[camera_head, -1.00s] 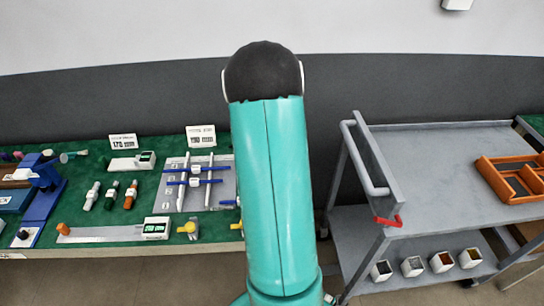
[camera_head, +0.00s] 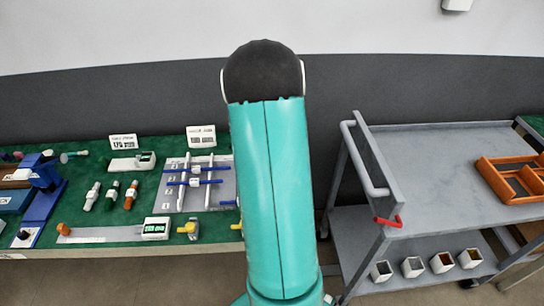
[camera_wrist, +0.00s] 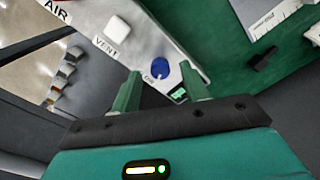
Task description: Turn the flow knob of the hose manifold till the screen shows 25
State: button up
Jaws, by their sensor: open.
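In the wrist view a pale panel (camera_wrist: 120,55) bears the words AIR and VENT, which fits the hose manifold. A round blue knob (camera_wrist: 158,70) with a white mark sits on it, beside another short label. In the head view my arm hides this spot.
A grey cart (camera_head: 440,150) at right carries an orange tray (camera_head: 505,190) and several small bins below.

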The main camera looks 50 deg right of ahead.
notch_tip(320, 180, up, 12)
jog(key=shift+r, duration=0.15)
jog(key=shift+s, duration=0.1)
dwell(0.6)
jog(key=w+a+r+n+t, duration=0.1)
jog(key=a+r+n, duration=0.3)
jog(key=a, duration=0.7)
jog(key=w+a+r+n+t, duration=0.1)
jog(key=w+a+r+n, duration=0.3)
jog(key=a, duration=0.7)
jog(key=s+a+r+n+t, duration=0.1)
jog(key=s+a+n, duration=0.3)
jog(key=a, duration=0.5)
jog(key=s+a+n+t, duration=0.2)
jog(key=s+a+n, duration=0.2)
jog(key=s+a, duration=0.4)
jog(key=shift+s+a+r, duration=0.2)
jog(key=shift+a+r, duration=0.2)
jog(key=shift+a, duration=0.8)
